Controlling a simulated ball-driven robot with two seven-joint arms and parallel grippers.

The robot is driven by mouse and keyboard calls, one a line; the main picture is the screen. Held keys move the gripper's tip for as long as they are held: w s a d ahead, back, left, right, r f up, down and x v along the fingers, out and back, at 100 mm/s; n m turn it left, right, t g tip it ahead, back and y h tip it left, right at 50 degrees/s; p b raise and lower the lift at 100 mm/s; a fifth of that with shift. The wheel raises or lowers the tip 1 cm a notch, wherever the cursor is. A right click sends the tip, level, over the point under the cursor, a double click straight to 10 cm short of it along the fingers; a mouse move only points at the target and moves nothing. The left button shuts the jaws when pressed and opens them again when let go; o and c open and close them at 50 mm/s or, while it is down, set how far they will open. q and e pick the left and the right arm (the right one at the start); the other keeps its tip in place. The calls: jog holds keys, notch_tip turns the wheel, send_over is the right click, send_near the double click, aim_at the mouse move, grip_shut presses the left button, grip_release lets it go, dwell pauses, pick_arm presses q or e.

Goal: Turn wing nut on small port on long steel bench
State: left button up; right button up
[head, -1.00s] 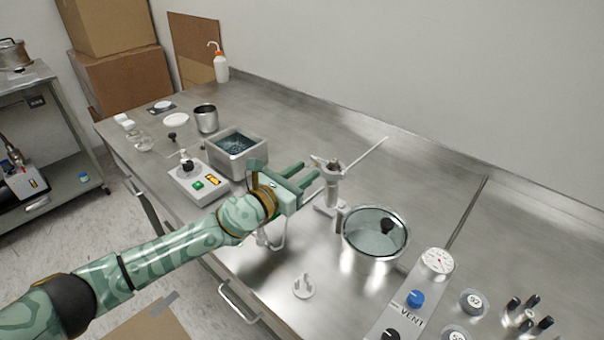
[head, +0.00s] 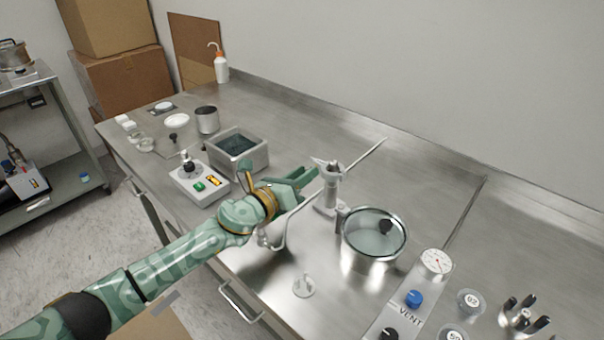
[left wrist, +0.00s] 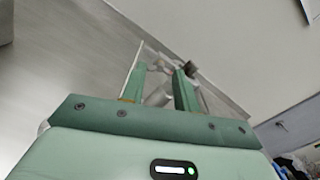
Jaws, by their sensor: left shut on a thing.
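The small port (head: 327,196) is a short upright metal fitting on the long steel bench (head: 265,285), left of a round glass-topped metal chamber (head: 372,240). A flat metal piece with a clamp (head: 331,166) sits at its top. My left gripper (head: 312,178) reaches the port top from the left. In the left wrist view its two green fingers (left wrist: 160,85) stand either side of a small pale metal part (left wrist: 158,66), and the gripper is shut on it. This part appears to be the wing nut, largely hidden by the fingers in the head view. My right gripper is not seen.
A square metal bath (head: 240,150) and a control box with a green button (head: 198,182) stand left of the port. A white pronged piece (head: 304,286) lies in front.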

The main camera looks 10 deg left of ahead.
pick_arm(q)
jog(key=shift+n, duration=0.9)
jog(key=o, duration=1)
jog(key=p+v, duration=0.2)
jog(key=v, duration=1.4)
jog(key=shift+s+a, duration=0.1)
jog(key=shift+s, duration=0.05)
